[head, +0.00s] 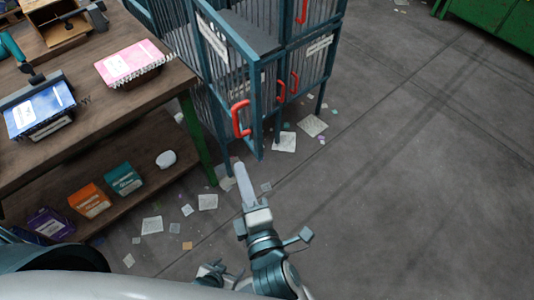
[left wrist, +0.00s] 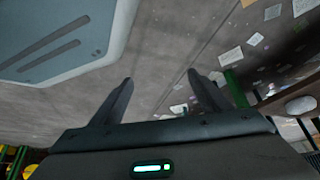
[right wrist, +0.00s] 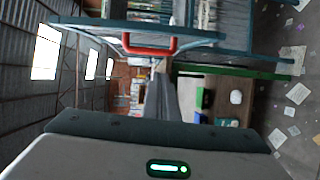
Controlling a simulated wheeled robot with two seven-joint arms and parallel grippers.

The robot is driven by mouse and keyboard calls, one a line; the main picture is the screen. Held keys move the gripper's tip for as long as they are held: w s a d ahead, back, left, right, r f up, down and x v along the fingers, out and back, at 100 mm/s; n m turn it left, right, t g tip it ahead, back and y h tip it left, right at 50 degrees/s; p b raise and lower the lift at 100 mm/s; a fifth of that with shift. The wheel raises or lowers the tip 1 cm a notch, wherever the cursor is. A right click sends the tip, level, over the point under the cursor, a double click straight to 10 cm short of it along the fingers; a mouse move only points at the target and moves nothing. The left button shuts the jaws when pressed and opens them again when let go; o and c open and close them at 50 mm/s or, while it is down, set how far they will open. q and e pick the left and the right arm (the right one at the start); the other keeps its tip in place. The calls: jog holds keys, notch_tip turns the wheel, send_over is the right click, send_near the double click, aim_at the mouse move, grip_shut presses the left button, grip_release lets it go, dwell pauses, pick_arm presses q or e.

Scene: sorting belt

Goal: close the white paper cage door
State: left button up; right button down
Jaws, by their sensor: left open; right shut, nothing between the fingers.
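A teal barred cage door (head: 212,38) stands swung open at the front of the cage, with a white label whose text I cannot read. Its red handle (head: 240,118) is near its free edge; a red handle also shows in the right wrist view (right wrist: 150,50), just beyond the fingertips. My right gripper (head: 239,168) is shut and empty, below the handle in the head view and apart from it there. Its closed fingers show in the right wrist view (right wrist: 164,80). My left gripper (head: 212,270) is low, close to my body; the left wrist view shows its fingers (left wrist: 160,80) open and empty.
A wooden workbench (head: 130,98) with a blue binder (head: 38,110) and a pink notebook (head: 130,62) stands left of the cage. Other compartments with red handles (head: 281,91) are to the right. Paper scraps (head: 284,142) litter the floor. The right floor is clear.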

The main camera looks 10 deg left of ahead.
pick_arm(q)
jog(key=shift+w+d+f, duration=0.1)
jog(key=shift+w+d, duration=0.1)
jog(key=shift+d, duration=0.25)
pick_arm(e)
jog(key=r, duration=0.2)
jog(key=d+r+t, duration=0.1)
jog(key=shift+s+d, duration=0.1)
jog(key=shift+s, duration=0.3)
pick_arm(q)
jog(key=shift+w+d+r+t+h+p, duration=0.2)
jog(key=shift+d+r+t+h+p, duration=0.2)
jog(key=shift+d+r+t+p, duration=0.65)
pick_arm(e)
send_over(251, 131)
jog(key=s+d, duration=0.1)
jog(key=s, duration=0.4)
jog(key=shift+w, duration=0.25)
pick_arm(q)
jog(key=shift+a+f+g, duration=0.15)
jog(key=shift+g, duration=0.1)
pick_arm(e)
jog(key=shift+d, duration=0.15)
